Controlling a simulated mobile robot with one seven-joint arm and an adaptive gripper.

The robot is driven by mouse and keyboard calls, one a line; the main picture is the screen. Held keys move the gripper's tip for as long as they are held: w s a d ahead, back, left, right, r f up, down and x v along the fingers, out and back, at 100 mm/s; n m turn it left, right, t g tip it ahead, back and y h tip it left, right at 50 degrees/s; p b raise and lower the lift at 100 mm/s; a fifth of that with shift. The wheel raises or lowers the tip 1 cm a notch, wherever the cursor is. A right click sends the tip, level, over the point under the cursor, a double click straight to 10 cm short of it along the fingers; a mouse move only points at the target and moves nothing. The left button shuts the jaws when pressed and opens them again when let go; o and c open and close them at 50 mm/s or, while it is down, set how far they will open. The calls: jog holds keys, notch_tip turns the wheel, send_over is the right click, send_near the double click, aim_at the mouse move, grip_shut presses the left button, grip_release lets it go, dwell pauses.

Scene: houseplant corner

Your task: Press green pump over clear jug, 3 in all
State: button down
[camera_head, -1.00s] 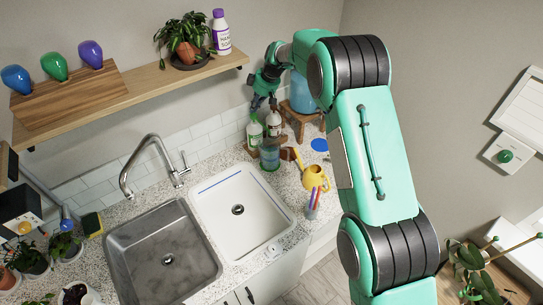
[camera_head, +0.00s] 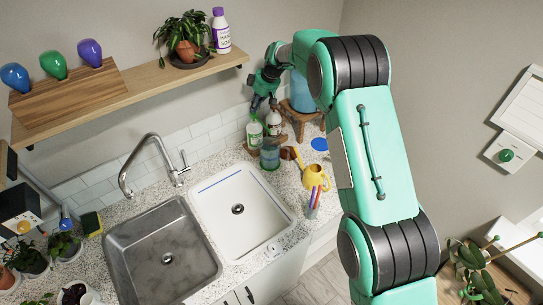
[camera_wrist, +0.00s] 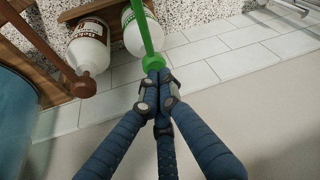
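The bottle with the green pump (camera_head: 254,134) stands upright at the back of the counter beside a second bottle with a brown pump (camera_head: 273,122). The clear jug (camera_head: 270,158) stands just in front of them. My gripper (camera_head: 262,103) points down over the green-pump bottle. In the wrist view its fingers (camera_wrist: 158,76) are drawn together with nothing held, and the tips are at the green pump head (camera_wrist: 155,85). I cannot tell whether they touch it. The brown-pump bottle (camera_wrist: 89,46) is beside it. The clear jug is not clearly visible in the wrist view.
A yellow watering can (camera_head: 315,177) stands right of the jug. A blue container on a wooden stool (camera_head: 301,116) stands behind to the right. The white sink basin (camera_head: 240,195) lies in front. A shelf (camera_head: 130,95) with a potted plant is above left.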

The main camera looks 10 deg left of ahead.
jog(key=shift+f+b, duration=0.6)
jog(key=shift+f, duration=0.5)
jog(key=shift+r, duration=1.4)
